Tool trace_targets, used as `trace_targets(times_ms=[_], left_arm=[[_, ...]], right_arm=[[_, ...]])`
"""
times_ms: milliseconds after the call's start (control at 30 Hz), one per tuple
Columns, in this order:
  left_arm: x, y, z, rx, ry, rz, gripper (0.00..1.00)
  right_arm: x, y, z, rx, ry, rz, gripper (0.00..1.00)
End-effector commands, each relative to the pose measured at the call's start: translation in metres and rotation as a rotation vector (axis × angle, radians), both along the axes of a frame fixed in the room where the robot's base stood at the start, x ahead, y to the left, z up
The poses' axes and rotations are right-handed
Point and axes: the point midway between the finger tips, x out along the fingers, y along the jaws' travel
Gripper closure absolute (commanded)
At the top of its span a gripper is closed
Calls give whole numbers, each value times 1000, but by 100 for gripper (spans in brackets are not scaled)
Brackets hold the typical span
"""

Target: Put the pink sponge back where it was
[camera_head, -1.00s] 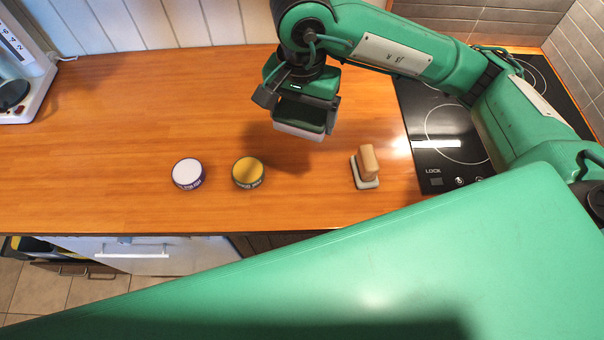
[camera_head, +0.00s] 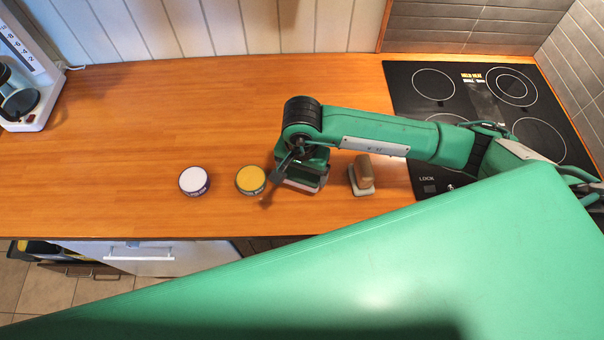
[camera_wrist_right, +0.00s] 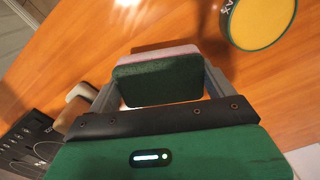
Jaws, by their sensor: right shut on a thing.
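The pink sponge shows in the right wrist view as a block with a dark green face (camera_wrist_right: 157,84) and a thin pink edge (camera_wrist_right: 160,52) behind it. My right gripper (camera_head: 298,178) is shut on it, one finger on each side. In the head view the pink edge of the sponge (camera_head: 303,187) shows below the gripper, low over the counter, between the yellow-topped tin and the wooden-handled block. I cannot tell whether the sponge touches the counter. My left gripper is not in view.
A yellow-topped tin (camera_head: 251,180) stands close left of the gripper, a white-topped tin (camera_head: 194,181) farther left. A wooden-handled block (camera_head: 362,176) on a pale base stands close right. The black cooktop (camera_head: 400,80) is beyond.

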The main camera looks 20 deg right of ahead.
Motion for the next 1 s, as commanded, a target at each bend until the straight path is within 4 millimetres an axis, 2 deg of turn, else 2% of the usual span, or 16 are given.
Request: trace_targets(times_ms=[200,567,600,667,1000], left_arm=[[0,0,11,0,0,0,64],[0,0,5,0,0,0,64],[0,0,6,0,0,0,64],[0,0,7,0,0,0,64],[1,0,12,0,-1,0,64]], right_arm=[[-1,0,-28,0,4,-1,33],[0,0,-34,0,0,0,33],[0,0,-32,0,0,0,9],[0,0,-32,1,1,0,0],[0,0,-27,0,0,-1,0]])
